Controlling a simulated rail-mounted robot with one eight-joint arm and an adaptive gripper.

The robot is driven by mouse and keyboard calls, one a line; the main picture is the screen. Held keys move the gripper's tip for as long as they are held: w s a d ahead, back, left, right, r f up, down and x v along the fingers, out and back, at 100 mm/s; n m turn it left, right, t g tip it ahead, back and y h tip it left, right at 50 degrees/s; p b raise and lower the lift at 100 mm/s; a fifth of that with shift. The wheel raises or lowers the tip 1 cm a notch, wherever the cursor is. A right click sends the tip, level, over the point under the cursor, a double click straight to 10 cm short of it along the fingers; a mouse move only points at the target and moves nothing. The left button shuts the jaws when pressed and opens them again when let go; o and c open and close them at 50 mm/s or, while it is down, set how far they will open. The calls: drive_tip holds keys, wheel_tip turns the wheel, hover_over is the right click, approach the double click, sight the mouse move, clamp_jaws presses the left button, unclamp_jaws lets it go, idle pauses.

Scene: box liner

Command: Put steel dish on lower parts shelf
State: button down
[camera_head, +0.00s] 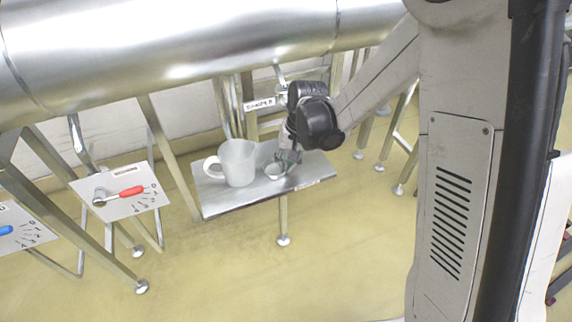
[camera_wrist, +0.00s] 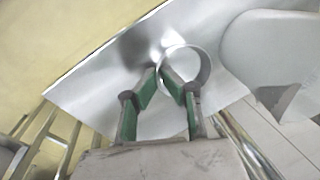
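The steel dish (camera_head: 275,171) is a small round metal cup at the front middle of a grey metal shelf (camera_head: 222,201). In the wrist view the dish (camera_wrist: 204,72) shows as a bright ring. My gripper (camera_head: 288,161) reaches down at its right rim in the head view. In the wrist view the green-padded fingertips of my gripper (camera_wrist: 159,73) are drawn close together, with the rim of the dish between them. The dish is at or just above the shelf surface; I cannot tell whether it touches. No second shelf is clearly visible.
A large pale mug (camera_head: 238,163) stands on the shelf left of the dish. A big steel pipe (camera_head: 180,40) runs above. Left are panels with a red lever (camera_head: 131,191) and a blue lever (camera_head: 6,230). Shelf legs and struts stand around.

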drive_tip(key=shift+f, duration=0.15)
drive_tip(key=c, duration=1.9)
unclamp_jaws()
